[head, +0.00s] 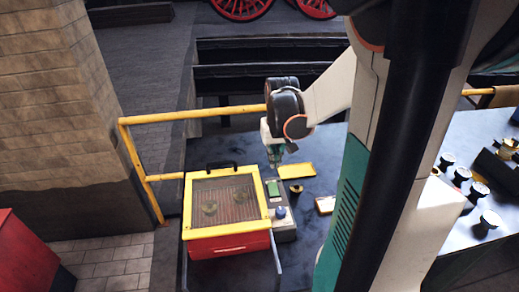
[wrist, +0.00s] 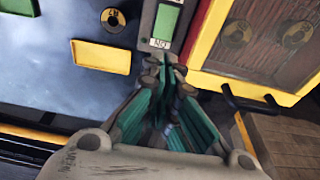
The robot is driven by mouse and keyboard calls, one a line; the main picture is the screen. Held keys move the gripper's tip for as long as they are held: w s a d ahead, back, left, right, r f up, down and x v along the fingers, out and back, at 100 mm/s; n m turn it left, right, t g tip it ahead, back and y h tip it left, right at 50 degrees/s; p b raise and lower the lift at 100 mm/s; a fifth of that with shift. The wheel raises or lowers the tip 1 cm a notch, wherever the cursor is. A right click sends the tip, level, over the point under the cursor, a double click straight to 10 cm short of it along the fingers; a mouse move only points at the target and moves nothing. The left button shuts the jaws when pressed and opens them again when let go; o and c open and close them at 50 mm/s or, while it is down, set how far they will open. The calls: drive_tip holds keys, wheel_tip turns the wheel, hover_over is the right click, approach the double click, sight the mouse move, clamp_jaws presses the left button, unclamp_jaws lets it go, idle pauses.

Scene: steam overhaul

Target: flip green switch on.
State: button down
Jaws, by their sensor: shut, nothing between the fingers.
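The green switch (head: 273,188) is a rectangular rocker on a grey control box (head: 287,234) beside the red and yellow case. In the wrist view the green switch (wrist: 166,22) is at the top centre, with a small white label (wrist: 160,43) that looks like ON upside down. My gripper (head: 276,164) points down just behind the switch in the head view. In the wrist view my gripper (wrist: 166,66) is shut and empty, its tips close to the labelled end of the switch. I cannot tell whether the tips touch the box.
The red case with a yellow-framed glass lid (head: 225,169) stands left of the box, its black handle (head: 222,165) at the back. A yellow tray (head: 296,170) and a round yellow-black part (head: 296,189) lie to the right. A yellow rail (head: 190,115) runs behind the blue table.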

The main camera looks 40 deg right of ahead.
drive_tip(key=b, duration=0.3)
approach(271, 182)
drive_tip(key=f, duration=0.5)
drive_tip(key=shift+w+d, duration=0.15)
drive_tip(key=shift+w, duration=0.25)
drive_tip(key=shift+w+d+f+g+y+b, duration=0.1)
drive_tip(key=shift+f+g+y+b, duration=0.1)
drive_tip(key=shift+f+g, duration=0.1)
drive_tip(key=shift+w+d+f+g+y+b, duration=0.1)
drive_tip(key=shift+w+f+g+b, duration=0.1)
drive_tip(key=shift+f+g, duration=0.1)
drive_tip(key=shift+s+r, duration=0.15)
drive_tip(key=shift+r+p, duration=0.65)
drive_tip(key=shift+r, duration=0.15)
wheel_tip(271, 182, up, 14)
drive_tip(key=w+d+p, duration=0.1)
drive_tip(key=w+p, duration=0.1)
drive_tip(key=p, duration=0.3)
drive_tip(key=shift+f, duration=0.15)
